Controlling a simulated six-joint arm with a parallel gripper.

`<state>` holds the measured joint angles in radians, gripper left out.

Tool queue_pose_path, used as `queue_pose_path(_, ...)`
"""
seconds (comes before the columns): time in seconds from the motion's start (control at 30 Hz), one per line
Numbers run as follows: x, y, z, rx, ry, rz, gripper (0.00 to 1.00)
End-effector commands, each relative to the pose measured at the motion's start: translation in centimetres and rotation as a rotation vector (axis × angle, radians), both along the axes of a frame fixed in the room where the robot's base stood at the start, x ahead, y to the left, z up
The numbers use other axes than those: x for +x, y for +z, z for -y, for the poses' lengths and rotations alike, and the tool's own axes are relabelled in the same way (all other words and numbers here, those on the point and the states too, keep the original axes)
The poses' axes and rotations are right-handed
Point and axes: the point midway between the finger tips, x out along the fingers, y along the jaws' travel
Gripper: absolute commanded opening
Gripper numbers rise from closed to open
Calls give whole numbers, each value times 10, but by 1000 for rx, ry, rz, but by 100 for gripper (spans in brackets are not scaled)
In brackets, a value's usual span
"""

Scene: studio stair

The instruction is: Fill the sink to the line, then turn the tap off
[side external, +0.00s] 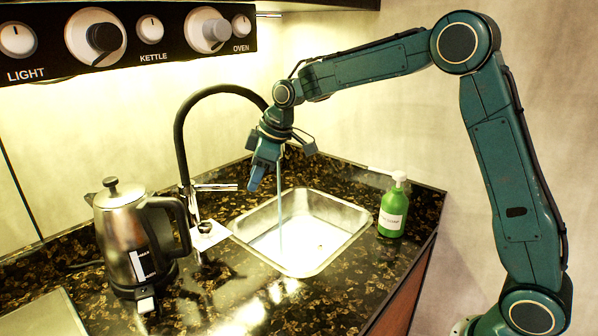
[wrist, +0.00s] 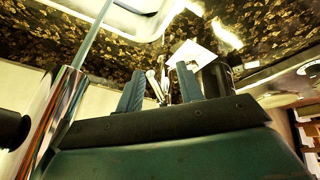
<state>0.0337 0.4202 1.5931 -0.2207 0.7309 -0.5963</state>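The metal sink (side external: 352,217) is set into the dark counter, with a pale surface at its bottom; I cannot make out a fill line. A thin bluish water stream (side external: 280,205) falls into it and also shows in the wrist view (wrist: 95,38). The black arched tap (side external: 180,135) stands left of the sink, with a chrome lever (side external: 216,187) sticking out to the right. My gripper (side external: 257,180) hangs above the sink's back left, right of the lever and apart from it. In the wrist view its two fingers (wrist: 160,88) are apart and empty, with chrome tap parts visible beyond the gap.
A steel kettle (side external: 121,232) stands on the counter at left. A green soap bottle (side external: 393,207) stands right of the sink. A white card (side external: 207,235) lies at the tap's foot. A knob panel (side external: 125,38) hangs above. The front counter is mostly clear.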

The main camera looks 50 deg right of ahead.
Motion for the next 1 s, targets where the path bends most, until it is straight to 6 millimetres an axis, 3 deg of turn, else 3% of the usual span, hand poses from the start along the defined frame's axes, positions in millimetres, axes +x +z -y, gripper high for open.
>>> queue_pose_path(0.4, -38, 0, 15, 0, 0, 1, 37)
queue_pose_path(0.83, -43, 0, 17, 0, 1, 0, 37)
queue_pose_path(1.0, -42, -2, 15, -2, -5, 4, 4)
